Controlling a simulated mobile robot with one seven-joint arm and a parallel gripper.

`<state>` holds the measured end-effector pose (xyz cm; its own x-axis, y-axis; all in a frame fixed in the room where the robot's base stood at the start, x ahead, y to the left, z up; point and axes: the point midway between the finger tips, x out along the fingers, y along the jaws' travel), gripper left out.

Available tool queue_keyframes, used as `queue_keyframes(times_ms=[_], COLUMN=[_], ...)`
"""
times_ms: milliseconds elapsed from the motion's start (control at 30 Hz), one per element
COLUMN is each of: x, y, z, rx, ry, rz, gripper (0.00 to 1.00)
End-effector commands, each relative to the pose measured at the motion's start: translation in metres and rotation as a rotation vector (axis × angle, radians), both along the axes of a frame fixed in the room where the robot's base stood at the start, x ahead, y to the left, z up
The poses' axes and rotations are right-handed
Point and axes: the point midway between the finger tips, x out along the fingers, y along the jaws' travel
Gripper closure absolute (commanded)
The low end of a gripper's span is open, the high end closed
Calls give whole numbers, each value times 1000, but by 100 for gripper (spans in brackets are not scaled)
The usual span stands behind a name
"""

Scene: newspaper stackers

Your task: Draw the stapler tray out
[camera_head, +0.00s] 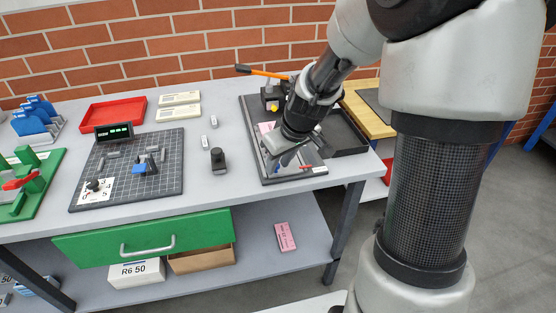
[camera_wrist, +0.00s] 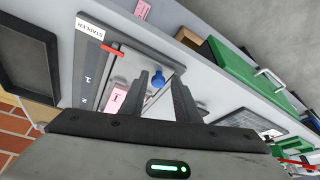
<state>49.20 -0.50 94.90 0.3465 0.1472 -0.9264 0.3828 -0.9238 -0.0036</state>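The stapler station (camera_head: 257,137) is a dark base at the right end of the grey bench, with a light grey plate (camera_head: 308,171). It also shows in the wrist view, with a white label (camera_wrist: 90,30) upside down, a red strip (camera_wrist: 113,49) and a blue knob (camera_wrist: 158,80) on the light grey plate (camera_wrist: 130,63). A pink block (camera_wrist: 118,99) lies by the plate. My gripper (camera_wrist: 161,78) points down over the plate, its two dark fingers apart. The knob appears between the fingertips; I cannot tell whether they touch it. In the head view my gripper (camera_head: 287,155) hides much of the plate.
A dark tray (camera_head: 343,133) stands right behind the station. An orange-handled lever (camera_head: 262,72) rises at the back. A small black device (camera_head: 218,160) and a gridded board (camera_head: 128,168) are to the left. A green drawer (camera_head: 145,243) hangs under the bench top.

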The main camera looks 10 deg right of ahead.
Motion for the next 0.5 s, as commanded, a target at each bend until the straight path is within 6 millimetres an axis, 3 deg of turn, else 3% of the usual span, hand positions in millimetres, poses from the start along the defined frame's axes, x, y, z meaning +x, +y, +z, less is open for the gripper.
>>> queue_keyframes(times_ms=[333, 500], x=[2, -3], y=[0, -3], z=[2, 19], rx=[-1, -2], ry=[-7, -9], rz=[0, -1], gripper=[63, 63])
